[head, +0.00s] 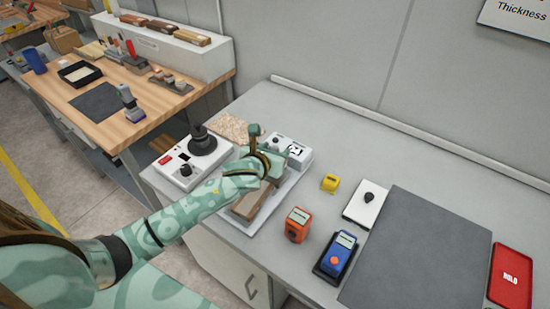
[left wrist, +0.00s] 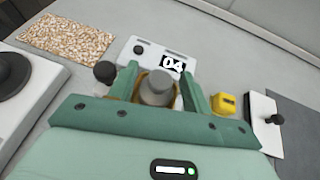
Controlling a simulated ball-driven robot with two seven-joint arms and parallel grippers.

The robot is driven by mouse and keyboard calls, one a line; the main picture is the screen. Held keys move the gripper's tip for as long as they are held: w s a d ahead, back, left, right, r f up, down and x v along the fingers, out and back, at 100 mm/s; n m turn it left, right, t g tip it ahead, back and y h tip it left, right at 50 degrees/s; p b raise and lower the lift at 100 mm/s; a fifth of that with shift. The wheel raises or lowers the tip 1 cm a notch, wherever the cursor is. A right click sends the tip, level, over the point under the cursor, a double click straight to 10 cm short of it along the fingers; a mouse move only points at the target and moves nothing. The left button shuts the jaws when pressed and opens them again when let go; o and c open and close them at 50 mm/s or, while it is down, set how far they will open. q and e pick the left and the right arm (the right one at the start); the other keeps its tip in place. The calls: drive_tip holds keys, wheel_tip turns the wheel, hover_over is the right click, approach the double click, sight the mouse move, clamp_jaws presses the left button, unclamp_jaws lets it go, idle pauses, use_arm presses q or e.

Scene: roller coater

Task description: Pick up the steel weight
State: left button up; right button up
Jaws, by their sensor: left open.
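The steel weight (left wrist: 157,86) is a grey cylinder with a narrower knob on top. In the left wrist view it stands upright between the two green fingers of my left gripper (left wrist: 159,92). The fingers are open around it, and I cannot tell whether either one touches it. In the head view my left gripper (head: 274,162) is over the pale tray at the left part of the grey bench, and it hides the weight there. My right gripper is not in view.
A white unit marked 04 (left wrist: 148,53) stands just behind the weight. A black knob (left wrist: 105,72) is close to the left finger. A white device with a black dial (head: 190,160) stands left. Yellow (head: 330,183), orange (head: 297,225) and blue (head: 336,255) devices stand right.

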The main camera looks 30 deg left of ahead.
use_arm(q)
drive_tip(key=shift+w+f, duration=0.15)
drive_tip(key=shift+w, duration=0.1)
drive_tip(key=shift+s, duration=0.1)
clamp_jaws()
drive_tip(key=shift+r, duration=0.2)
